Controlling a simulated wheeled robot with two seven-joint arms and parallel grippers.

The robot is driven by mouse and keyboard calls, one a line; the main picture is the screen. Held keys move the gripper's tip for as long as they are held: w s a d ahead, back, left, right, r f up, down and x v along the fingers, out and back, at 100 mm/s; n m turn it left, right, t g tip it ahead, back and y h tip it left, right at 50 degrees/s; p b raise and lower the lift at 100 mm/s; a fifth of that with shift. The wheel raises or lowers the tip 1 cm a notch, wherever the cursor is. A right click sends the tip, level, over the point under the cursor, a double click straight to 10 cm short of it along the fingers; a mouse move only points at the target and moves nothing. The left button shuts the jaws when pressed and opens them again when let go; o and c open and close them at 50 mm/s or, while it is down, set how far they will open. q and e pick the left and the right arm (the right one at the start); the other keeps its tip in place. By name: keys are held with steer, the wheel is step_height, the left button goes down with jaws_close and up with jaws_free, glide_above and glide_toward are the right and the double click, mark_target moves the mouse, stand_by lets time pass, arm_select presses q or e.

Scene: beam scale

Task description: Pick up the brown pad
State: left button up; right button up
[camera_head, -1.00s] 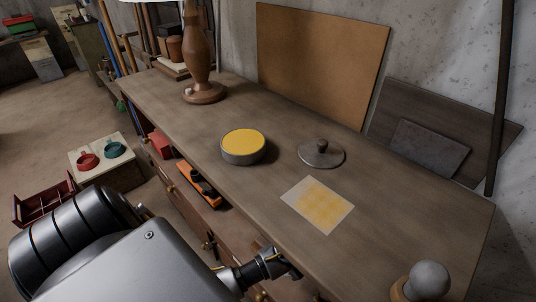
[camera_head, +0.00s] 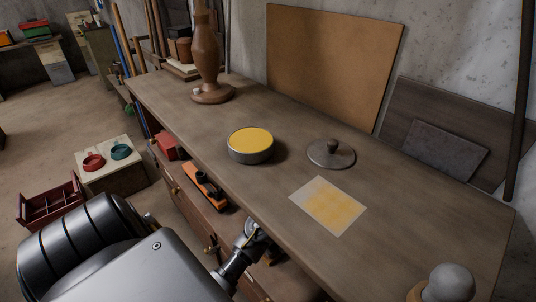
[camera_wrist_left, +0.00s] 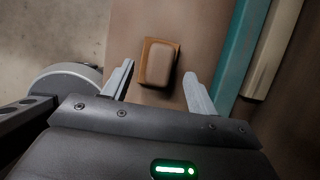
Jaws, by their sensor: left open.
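The brown pad (camera_wrist_left: 159,62) shows in the left wrist view as a small rounded block with a lighter tan top and a darker brown edge. It lies on a brown surface ahead of my left gripper (camera_wrist_left: 159,76), between the lines of its two fingers. The fingers are apart, with nothing held between them. In the head view my left gripper (camera_head: 254,238) is at the front edge of the workbench, by its drawers. I cannot make out the pad in the head view. My right gripper is not in view.
The workbench (camera_head: 420,215) carries a round yellow-topped tin (camera_head: 250,146), a grey knobbed lid (camera_head: 330,154), a yellow-patterned sheet (camera_head: 328,205) and a lamp base (camera_head: 210,60). In the wrist view a teal strip (camera_wrist_left: 238,50) and a cream strip (camera_wrist_left: 275,45) run right of the pad.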

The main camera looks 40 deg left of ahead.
arm_select(q)
steer(key=b+x, duration=0.1)
steer(key=x, duration=0.3)
steer(key=shift+d+b, duration=0.1)
steer(key=shift+b, duration=0.2)
steer(key=shift+f, duration=0.2)
steer(key=c, duration=1.1)
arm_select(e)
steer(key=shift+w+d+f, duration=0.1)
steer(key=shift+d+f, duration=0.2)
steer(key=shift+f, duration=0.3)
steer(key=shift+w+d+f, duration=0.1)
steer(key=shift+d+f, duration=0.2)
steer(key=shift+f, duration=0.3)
arm_select(q)
steer(key=shift+r, duration=0.15)
